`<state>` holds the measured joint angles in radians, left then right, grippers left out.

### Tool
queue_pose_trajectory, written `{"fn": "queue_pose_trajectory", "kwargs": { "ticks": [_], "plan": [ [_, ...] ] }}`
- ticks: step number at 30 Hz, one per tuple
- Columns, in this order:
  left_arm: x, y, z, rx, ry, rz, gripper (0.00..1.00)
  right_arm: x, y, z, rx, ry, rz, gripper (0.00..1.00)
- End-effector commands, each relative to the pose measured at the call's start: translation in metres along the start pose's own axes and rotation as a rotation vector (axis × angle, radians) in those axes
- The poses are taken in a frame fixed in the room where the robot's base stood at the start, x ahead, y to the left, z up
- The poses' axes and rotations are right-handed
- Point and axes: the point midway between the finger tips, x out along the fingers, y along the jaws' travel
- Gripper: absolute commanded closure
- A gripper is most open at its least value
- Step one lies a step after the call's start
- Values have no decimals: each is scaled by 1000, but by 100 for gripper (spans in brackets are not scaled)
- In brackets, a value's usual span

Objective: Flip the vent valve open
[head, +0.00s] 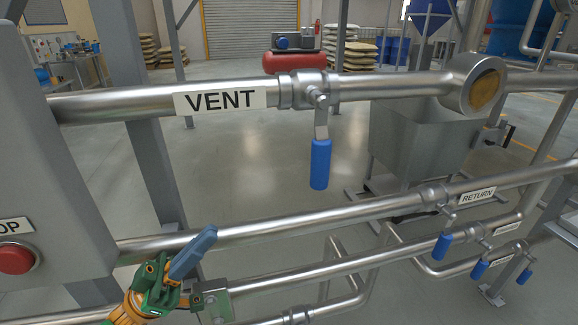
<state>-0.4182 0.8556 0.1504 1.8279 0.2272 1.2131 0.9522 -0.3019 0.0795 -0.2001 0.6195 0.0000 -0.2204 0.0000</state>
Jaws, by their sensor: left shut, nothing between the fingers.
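The vent valve (308,88) sits on the upper steel pipe, just right of the white VENT label (220,101). Its lever has a blue grip (320,165) that hangs straight down, across the line of the pipe. My left gripper (209,234) is at the lower left, below and left of the blue grip and well apart from it. Its blue fingers are shut together with nothing between them and point up to the right. They show in front of the middle pipe. My right gripper is not in view.
Lower pipes run across below, with a RETURN label (477,196) and several smaller blue-handled valves (442,246) at the right. A grey box with a red button (15,258) stands at the left. A round sight glass (484,88) is right of the valve. Open space surrounds the hanging grip.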

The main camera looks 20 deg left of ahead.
Motion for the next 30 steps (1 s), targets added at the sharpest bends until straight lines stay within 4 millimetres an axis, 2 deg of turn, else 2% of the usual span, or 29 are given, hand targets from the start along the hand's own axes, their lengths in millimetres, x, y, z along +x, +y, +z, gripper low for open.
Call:
{"fn": "queue_pose_trajectory", "kwargs": {
  "ticks": [1, 3, 16, 24, 30],
  "plan": [
    [14, 1, -4, 0, 3, 4, 100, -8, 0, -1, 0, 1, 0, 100],
    [30, 1, -4, 1, 4, 4, 100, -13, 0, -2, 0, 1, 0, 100],
    [124, 0, -4, 1, 4, 2, 100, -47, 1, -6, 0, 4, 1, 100],
    [148, 0, 24, 0, 2, -2, 100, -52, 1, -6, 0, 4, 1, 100],
    [150, 0, 29, 1, -1, -1, 100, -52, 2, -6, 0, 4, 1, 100]
  ]
}}
